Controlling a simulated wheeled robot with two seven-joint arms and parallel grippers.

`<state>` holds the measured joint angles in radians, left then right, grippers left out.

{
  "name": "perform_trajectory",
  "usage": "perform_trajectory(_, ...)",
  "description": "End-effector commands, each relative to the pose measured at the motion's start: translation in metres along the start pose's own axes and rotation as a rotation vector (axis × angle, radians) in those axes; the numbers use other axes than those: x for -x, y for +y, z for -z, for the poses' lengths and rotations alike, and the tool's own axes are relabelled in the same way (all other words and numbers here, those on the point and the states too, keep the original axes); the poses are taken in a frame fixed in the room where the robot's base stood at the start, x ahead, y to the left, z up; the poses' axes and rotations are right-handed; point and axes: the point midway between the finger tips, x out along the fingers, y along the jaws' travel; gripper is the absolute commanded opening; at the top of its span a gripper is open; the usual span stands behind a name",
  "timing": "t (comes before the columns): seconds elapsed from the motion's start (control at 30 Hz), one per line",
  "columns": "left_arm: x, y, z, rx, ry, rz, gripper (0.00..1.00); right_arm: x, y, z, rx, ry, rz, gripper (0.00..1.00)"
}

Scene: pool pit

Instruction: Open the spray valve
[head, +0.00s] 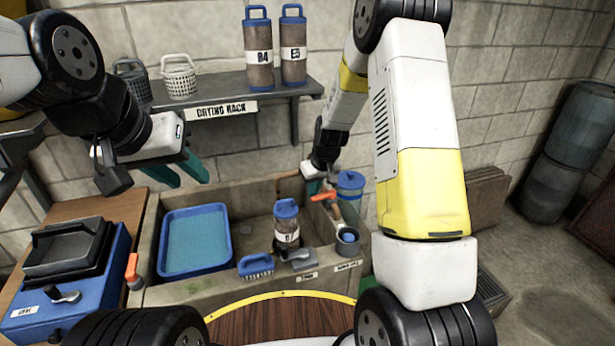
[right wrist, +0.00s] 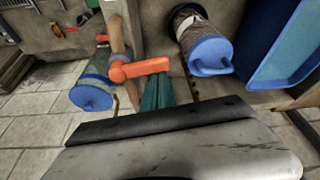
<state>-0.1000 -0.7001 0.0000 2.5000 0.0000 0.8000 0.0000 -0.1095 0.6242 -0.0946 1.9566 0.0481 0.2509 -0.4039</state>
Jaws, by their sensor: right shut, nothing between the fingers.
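The orange valve handle (head: 323,196) is at the back right of the stone sink, and in the right wrist view the orange lever (right wrist: 138,69) sits on a brownish pipe (right wrist: 114,35). My right gripper (head: 317,186) is at the handle. Its teal fingers (right wrist: 157,92) are shut with nothing between them, and their tips are close beside the lever's end; I cannot tell whether they touch. My left gripper (head: 182,170) hangs above the left of the sink, with its two teal fingers apart and empty.
The sink holds a blue tray (head: 163,245) and a blue-capped canister (head: 287,222). A blue brush (head: 256,265) lies at its front edge. A blue-lidded container (head: 350,183) stands near the valve. The drying rack shelf (head: 220,94) is above. A blue press-like box (head: 70,270) is left.

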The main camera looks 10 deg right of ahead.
Motion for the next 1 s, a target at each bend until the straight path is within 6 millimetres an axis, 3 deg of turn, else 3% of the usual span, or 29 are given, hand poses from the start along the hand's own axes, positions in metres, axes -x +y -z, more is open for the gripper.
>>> perform_trajectory(1.0, 0.0, 0.0, 0.0, 0.0, 0.0, 0.0, 0.36, 0.017, 0.011, -0.05, 0.899, 0.0, 0.317, 0.0)
